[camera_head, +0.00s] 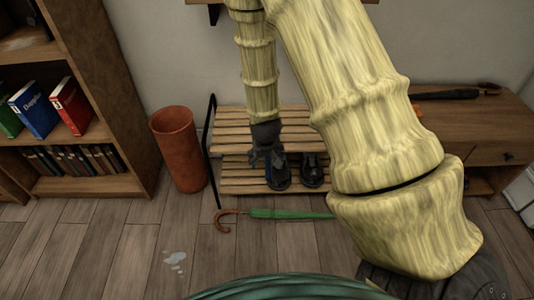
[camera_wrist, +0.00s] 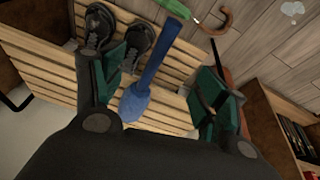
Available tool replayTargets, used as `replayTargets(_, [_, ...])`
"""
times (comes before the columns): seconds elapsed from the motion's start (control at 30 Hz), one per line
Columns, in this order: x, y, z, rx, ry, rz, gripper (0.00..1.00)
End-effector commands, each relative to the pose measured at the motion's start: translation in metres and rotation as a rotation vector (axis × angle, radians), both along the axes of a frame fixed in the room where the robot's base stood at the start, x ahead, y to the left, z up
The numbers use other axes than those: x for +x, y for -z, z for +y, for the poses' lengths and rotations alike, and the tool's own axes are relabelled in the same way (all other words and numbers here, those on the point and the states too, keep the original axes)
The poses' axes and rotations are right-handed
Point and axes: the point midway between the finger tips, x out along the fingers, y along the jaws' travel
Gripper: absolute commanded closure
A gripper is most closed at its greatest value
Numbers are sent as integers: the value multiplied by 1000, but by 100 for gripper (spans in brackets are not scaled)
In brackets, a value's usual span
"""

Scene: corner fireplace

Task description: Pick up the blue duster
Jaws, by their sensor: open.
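The blue duster (camera_wrist: 152,72) shows in the wrist view over the slatted rack (camera_wrist: 62,60), its wider end (camera_wrist: 133,103) toward my palm. Its thin handle points away toward the floor side. My gripper (camera_wrist: 162,78) is open, with one finger on each side of the duster and gaps between. In the head view my gripper (camera_head: 266,142) points down over the upper shelf of the rack (camera_head: 228,116). Only a little blue shows there beside it; my gripper hides most of the duster.
Dark shoes (camera_head: 312,170) stand on the rack's lower shelf. A green umbrella (camera_head: 285,214) lies on the floor in front. A terracotta-coloured bin (camera_head: 178,150) and a bookcase (camera_head: 92,60) stand left. A wooden cabinet (camera_head: 470,120) is right. Floor at the front left is mostly free, with small puddles (camera_head: 174,259).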

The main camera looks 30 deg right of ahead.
Motion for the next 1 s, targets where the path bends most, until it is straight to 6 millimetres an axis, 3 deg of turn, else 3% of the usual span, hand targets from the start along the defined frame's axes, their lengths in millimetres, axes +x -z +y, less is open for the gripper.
replayTargets(0.03, [14,7,-7,0,19,-22,27])
replayTargets(0.2, [43,-7,-25,8,76,-67,27])
replayTargets(0.53, [65,-24,-40,20,125,-105,27])
replayTargets(1.0, [81,23,-51,19,126,-106,27])
